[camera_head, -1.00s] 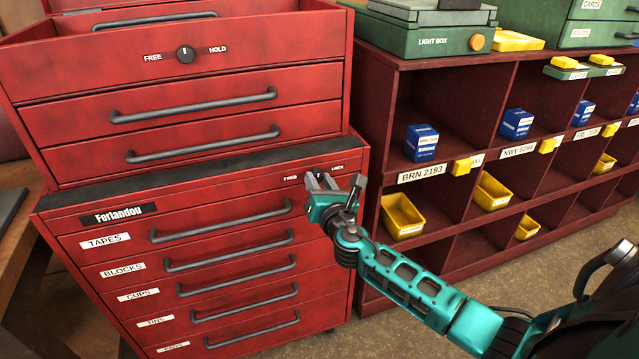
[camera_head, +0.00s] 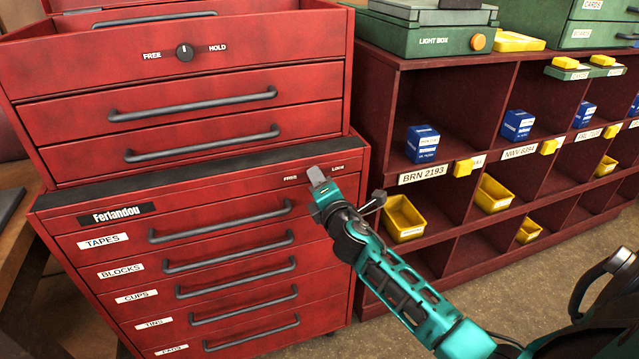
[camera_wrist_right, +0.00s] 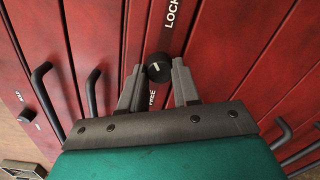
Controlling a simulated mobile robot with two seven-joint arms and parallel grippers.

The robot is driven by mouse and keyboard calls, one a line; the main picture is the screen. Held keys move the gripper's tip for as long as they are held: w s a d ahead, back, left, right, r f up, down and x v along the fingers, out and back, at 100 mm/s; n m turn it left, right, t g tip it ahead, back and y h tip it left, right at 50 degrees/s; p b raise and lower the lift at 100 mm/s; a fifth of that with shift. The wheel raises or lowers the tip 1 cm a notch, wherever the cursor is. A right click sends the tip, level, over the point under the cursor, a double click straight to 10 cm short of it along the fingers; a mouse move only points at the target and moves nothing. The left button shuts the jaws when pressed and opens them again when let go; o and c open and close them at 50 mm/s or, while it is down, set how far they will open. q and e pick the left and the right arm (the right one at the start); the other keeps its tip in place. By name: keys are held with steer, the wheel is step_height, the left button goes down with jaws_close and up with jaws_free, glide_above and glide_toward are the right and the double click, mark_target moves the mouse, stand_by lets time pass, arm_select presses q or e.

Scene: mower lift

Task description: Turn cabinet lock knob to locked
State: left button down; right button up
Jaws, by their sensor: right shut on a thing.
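The red cabinet (camera_head: 235,185) has a black lock knob (camera_wrist_right: 159,68) on its top strip, between the FREE and LOCK labels. In the right wrist view the knob sits between the two grey fingers of my right gripper (camera_wrist_right: 158,72), which is shut on it. FREE shows below the knob and LOCK above it. The knob's pale mark is small, and I cannot tell exactly where it points. In the head view my right gripper (camera_head: 316,177) is seen edge-on at the strip and hides the knob. My left gripper is not in view.
A second knob (camera_head: 185,53), marked FREE and HOLD, is on the upper red chest. Drawer handles (camera_head: 220,221) stick out below the strip. A dark red shelf (camera_head: 470,65) with yellow bins (camera_head: 403,219) and blue boxes (camera_head: 422,144) stands close on the right.

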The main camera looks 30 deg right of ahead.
steer(key=shift+r+m+p, duration=0.1)
steer(key=shift+m+p, duration=0.3)
steer(key=shift+m, duration=3)
steer(key=shift+y, duration=0.3)
steer(key=o, duration=1.1)
steer(key=shift+c, duration=0.2)
steer(key=shift+s, duration=0.1)
